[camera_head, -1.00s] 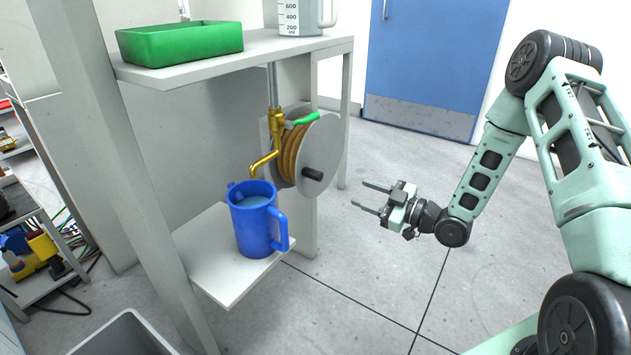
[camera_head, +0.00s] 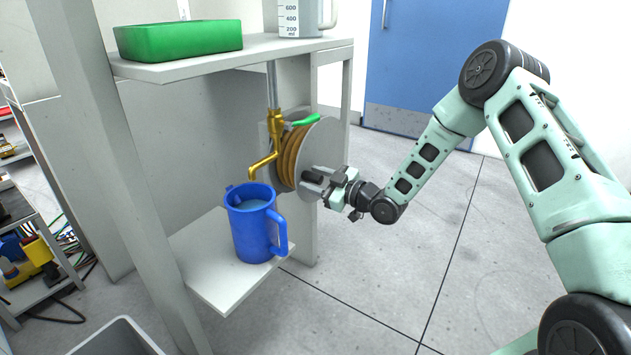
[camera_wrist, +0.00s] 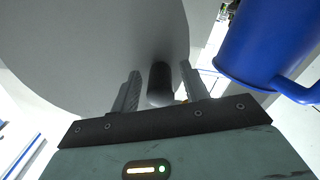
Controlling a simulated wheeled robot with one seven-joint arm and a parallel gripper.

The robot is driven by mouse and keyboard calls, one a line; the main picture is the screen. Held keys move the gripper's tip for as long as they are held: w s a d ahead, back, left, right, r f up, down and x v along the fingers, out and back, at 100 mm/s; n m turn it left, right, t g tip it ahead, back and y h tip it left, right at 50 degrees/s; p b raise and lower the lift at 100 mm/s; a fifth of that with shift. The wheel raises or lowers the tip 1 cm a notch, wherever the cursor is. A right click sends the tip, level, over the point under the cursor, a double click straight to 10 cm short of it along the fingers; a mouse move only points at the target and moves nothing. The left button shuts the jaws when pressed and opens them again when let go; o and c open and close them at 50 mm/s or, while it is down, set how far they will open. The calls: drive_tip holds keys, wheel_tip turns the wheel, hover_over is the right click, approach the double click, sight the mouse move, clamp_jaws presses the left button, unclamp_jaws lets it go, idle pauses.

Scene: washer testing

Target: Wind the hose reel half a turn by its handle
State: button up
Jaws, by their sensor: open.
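The hose reel (camera_head: 323,150) has a grey disc face with a brown hose (camera_head: 291,155) wound behind it, mounted on the grey stand. Its black handle (camera_wrist: 160,84) sticks out from the disc (camera_wrist: 95,45). My gripper (camera_head: 313,183) is at the lower part of the disc. In the wrist view my gripper (camera_wrist: 160,90) is open, with one finger on each side of the handle and visible gaps between. In the head view the fingers partly cover the handle.
A blue jug (camera_head: 252,225) of liquid stands on the lower shelf (camera_head: 215,285), close to my gripper. A brass tap (camera_head: 270,145) with a green lever (camera_head: 304,120) is above it. A green tray (camera_head: 180,40) and measuring jug (camera_head: 302,18) are on top. The floor to the right is clear.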

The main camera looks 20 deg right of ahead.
sight(324, 187)
clamp_jaws()
drive_tip(key=shift+f, duration=0.15)
drive_tip(key=w+d+f+n+b, duration=0.2)
drive_tip(key=f+n+b, duration=0.1)
drive_tip(key=n+b, duration=0.3)
drive_tip(key=w+d+f+n+b, duration=0.2)
drive_tip(key=d+f+n+b, duration=0.1)
drive_tip(key=n+b, duration=0.3)
drive_tip(key=w+d+f+n+b, duration=0.2)
drive_tip(key=d+f+n+b, duration=0.1)
drive_tip(key=n+b, duration=0.4)
drive_tip(key=shift+d, duration=0.25)
